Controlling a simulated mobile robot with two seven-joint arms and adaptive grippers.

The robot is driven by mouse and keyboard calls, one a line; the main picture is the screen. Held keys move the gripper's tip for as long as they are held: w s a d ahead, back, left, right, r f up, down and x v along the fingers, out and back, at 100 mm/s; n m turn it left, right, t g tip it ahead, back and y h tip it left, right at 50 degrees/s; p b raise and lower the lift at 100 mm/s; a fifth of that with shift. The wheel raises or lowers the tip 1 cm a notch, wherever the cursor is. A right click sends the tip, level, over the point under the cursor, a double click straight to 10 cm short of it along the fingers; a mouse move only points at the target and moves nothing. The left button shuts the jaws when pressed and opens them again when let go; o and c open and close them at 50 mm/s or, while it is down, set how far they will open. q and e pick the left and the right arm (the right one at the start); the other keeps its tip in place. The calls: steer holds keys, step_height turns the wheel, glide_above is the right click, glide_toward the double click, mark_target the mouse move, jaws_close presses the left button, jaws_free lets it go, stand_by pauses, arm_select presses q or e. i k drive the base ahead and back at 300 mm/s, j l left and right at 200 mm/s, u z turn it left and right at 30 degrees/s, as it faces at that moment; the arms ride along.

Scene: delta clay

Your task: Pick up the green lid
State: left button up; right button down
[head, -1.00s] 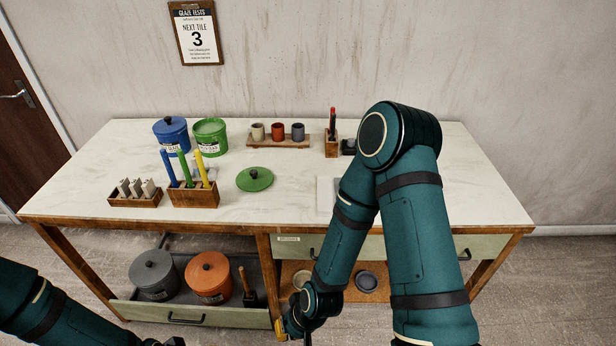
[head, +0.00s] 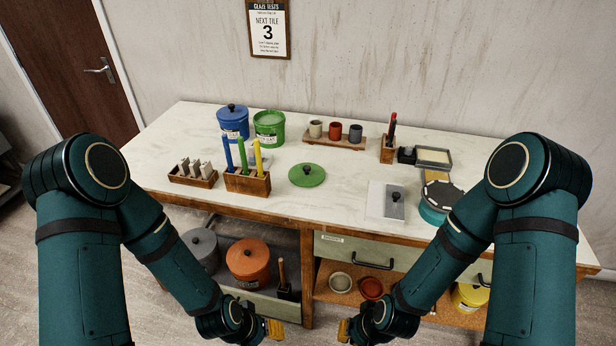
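The green lid (head: 307,175), a flat disc with a dark knob on top, lies by itself on the light worktop. It is to the right of the wooden block with coloured sticks. The open green tub (head: 269,128) stands behind it to the left. My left gripper (head: 274,329) and my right gripper (head: 344,330) are both low in front of the table, apart from the lid. Only their yellowish finger parts show, so their opening is unclear.
The stick block (head: 247,184), a blue tub (head: 233,122) and a rack of small cups (head: 335,138) stand near the lid. The worktop in front of the lid is clear.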

mark_target(305, 175)
steer(key=i+j, duration=0.15)
steer(key=j, duration=0.15)
steer(key=i+j, duration=0.15)
steer(key=j, duration=0.2)
steer(key=i+j, duration=0.15)
steer(key=j, duration=0.15)
steer(key=i+j, duration=0.15)
steer(key=j, duration=0.15)
steer(key=j+z, duration=0.1)
steer(key=z, duration=0.3)
steer(key=j+z, duration=0.1)
steer(key=z, duration=0.35)
steer(key=j+z, duration=0.15)
steer(key=z, duration=0.25)
steer(key=i, duration=0.05)
